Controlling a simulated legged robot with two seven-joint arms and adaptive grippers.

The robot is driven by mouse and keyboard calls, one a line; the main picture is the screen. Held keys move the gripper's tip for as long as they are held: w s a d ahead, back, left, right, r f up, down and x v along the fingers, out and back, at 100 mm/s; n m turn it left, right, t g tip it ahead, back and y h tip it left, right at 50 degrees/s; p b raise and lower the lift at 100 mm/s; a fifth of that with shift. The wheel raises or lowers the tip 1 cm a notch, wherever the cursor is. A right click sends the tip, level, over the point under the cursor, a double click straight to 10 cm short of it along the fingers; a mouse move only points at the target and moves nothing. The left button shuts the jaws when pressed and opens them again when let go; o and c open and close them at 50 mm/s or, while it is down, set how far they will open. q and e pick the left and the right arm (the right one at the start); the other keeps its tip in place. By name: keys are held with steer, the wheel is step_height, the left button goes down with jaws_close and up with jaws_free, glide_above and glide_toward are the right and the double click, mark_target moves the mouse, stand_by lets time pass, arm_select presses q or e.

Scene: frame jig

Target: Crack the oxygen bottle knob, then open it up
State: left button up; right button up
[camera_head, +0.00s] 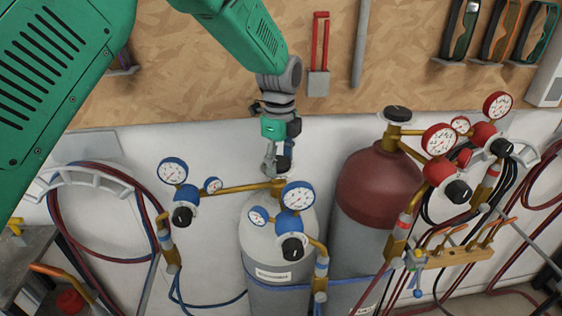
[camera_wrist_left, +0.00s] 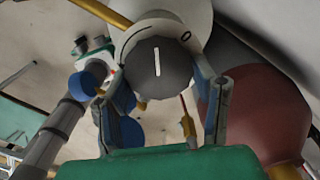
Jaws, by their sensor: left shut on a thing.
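The oxygen bottle (camera_head: 260,225) is a pale grey cylinder with blue-capped regulators, standing in the middle of the head view. Its dark knob (camera_head: 284,163) sits on top, partly hidden by my left gripper (camera_head: 277,160), which comes down from above. In the left wrist view the round knob (camera_wrist_left: 158,72) shows face-on with a white line pointing nearly straight up. A pale ring with a "0" mark (camera_wrist_left: 187,36) lies behind it. The fingers of my left gripper (camera_wrist_left: 162,85) are on both sides of the knob, shut on it. My right gripper is not in view.
A dark red bottle (camera_head: 378,185) with red gauges stands close on the right. Blue-rimmed gauges (camera_head: 298,196) and brass pipes flank the oxygen bottle's top. Hoses (camera_head: 95,255) hang at the left.

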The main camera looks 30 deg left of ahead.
arm_select(q)
steer(key=n, duration=0.7)
steer(key=shift+w+a+r, duration=0.2)
steer(key=shift+w+r, duration=0.1)
steer(key=shift+w, duration=0.1)
steer(key=n, duration=0.7)
steer(key=shift+w+a+n, duration=0.1)
steer(key=shift+n, duration=0.2)
steer(key=n, duration=0.3)
steer(key=shift+n, duration=0.3)
steer(key=n, duration=0.3)
steer(key=shift+a+n, duration=0.1)
steer(key=shift+n, duration=0.2)
steer(key=n, duration=0.6)
steer(key=shift+f, duration=0.15)
steer(key=shift+s+n, duration=0.2)
steer(key=shift+n, duration=0.1)
steer(key=o, duration=1.2)
steer(key=shift+c, duration=0.2)
